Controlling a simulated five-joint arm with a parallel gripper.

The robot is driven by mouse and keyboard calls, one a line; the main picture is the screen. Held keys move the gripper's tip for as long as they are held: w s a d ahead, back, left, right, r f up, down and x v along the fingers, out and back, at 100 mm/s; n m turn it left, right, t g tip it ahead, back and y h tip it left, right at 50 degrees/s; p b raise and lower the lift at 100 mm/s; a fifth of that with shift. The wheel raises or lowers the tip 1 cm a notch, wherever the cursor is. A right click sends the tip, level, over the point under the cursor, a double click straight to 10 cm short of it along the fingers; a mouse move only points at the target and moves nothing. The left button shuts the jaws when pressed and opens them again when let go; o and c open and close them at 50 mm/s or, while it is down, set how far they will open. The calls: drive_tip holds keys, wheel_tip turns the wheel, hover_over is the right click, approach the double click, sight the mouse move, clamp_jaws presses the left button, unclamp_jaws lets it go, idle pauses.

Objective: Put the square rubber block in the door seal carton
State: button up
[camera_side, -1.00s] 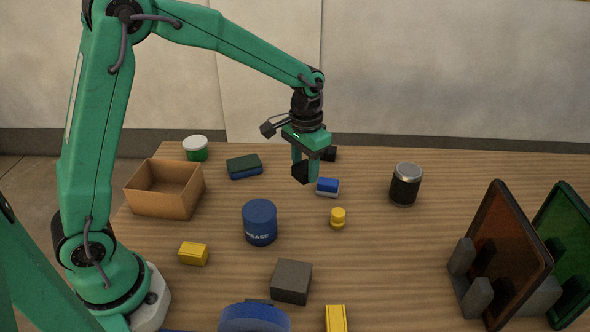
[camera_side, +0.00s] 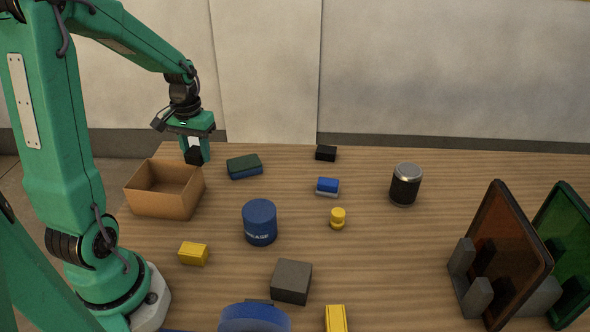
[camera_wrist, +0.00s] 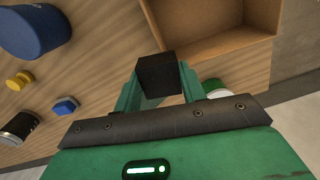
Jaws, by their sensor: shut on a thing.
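My gripper (camera_side: 196,152) is shut on a small black square block, which shows between the two green fingers in the wrist view (camera_wrist: 160,72). The block is held up, at the back left of the table in the side view. The open brown cardboard carton (camera_side: 158,204) stands at the left table edge, just in front of and left of my gripper in that view. In the wrist view the carton (camera_wrist: 207,47) lies right beyond the block, its inside bare where seen. The block appears outside the carton; its exact height above the rim is unclear.
A white-lidded green jar (camera_wrist: 214,88) is close to my gripper and mostly hidden in the side view. A dark green and blue block (camera_side: 244,167) lies right of the carton. A blue grease tin (camera_side: 259,224) and another black block (camera_side: 326,153) stand farther right.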

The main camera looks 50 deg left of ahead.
sight(167, 189)
drive_tip(key=s+a+n, duration=0.3)
drive_tip(key=s+a, duration=0.1)
drive_tip(key=s, duration=0.5)
drive_tip(key=shift+w+f, duration=0.2)
drive_tip(key=shift+f, duration=5.15)
drive_tip(key=shift+f, duration=0.1)
drive_tip(key=o, duration=1)
drive_tip(key=shift+c, duration=0.2)
wheel_tip(167, 189, up, 12)
drive_tip(key=shift+d+r, duration=0.1)
drive_tip(key=shift+r, duration=0.1)
